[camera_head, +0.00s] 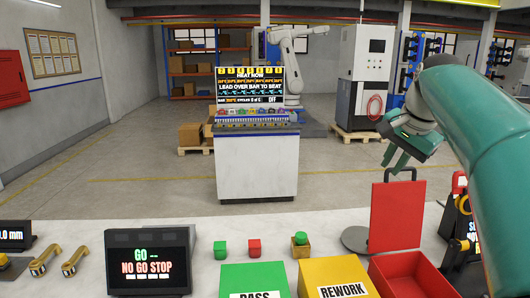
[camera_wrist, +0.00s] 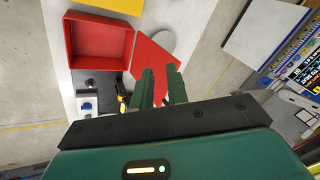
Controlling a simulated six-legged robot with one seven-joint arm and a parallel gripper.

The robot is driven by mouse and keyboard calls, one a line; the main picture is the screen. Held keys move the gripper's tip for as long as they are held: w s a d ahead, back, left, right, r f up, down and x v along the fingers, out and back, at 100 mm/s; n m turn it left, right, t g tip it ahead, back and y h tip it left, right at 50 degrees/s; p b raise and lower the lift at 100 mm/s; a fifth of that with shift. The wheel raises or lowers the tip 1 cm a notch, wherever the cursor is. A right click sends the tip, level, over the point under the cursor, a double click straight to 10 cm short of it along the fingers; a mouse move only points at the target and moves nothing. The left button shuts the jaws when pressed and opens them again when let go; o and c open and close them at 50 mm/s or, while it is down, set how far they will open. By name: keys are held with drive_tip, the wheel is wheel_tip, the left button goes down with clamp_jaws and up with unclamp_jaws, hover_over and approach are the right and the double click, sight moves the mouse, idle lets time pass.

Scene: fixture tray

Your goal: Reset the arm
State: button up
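My gripper (camera_head: 394,160) hangs in the air at the right of the head view, above and behind the red upright panel, on my green arm. In the wrist view its two green fingers (camera_wrist: 159,72) stand apart with a narrow gap between them. Nothing shows between the fingers. Below the gripper in the wrist view are a red open tray (camera_wrist: 101,20) and the red panel (camera_wrist: 152,62). The gripper appears apart from both.
On the white counter are a yellow REWORK bin (camera_head: 335,270), a green PASS bin (camera_head: 255,275), small green (camera_head: 220,250) and red (camera_head: 254,248) blocks, and a GO / NO GO display (camera_head: 148,262). The red tray (camera_head: 410,275) and red panel (camera_head: 396,215) stand at right.

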drive_tip(key=s+a+f+n, duration=0.3)
drive_tip(key=s+a+f, duration=0.1)
drive_tip(key=s+f, duration=0.3)
drive_tip(key=s+a+f+n, duration=0.4)
drive_tip(key=s+f, duration=0.3)
drive_tip(key=s, duration=0.3)
drive_tip(key=s+a+f+n, duration=0.3)
drive_tip(key=s+a+f, duration=0.1)
drive_tip(key=s+f, duration=0.4)
drive_tip(key=shift+s+a+n+t+h, duration=0.2)
drive_tip(key=shift+a+n+t+h, duration=0.05)
drive_tip(key=shift+n+t+h, duration=0.05)
drive_tip(key=shift+a, duration=0.1)
